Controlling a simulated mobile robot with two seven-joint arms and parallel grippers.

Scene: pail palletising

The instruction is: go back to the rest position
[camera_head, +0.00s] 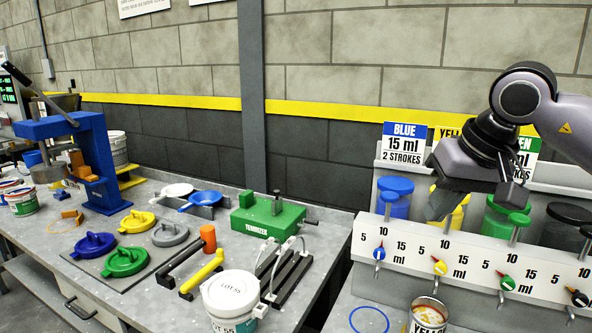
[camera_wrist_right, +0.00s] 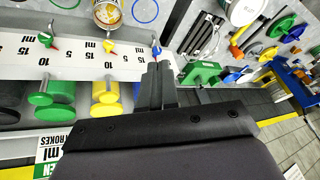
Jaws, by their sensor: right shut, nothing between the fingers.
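My right gripper (camera_head: 440,205) is raised in front of the dispenser row, above its white front panel. It is shut and holds nothing. In the right wrist view its two dark fingers (camera_wrist_right: 158,86) are close together with nothing between them. The arm comes in from the right edge and partly hides the yellow and green dispensers and their signs. My left gripper is not in the head view.
Below stands an open pail labelled yellow (camera_head: 428,317), near a blue ring (camera_head: 369,320). The blue dispenser (camera_head: 395,203) is close behind.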

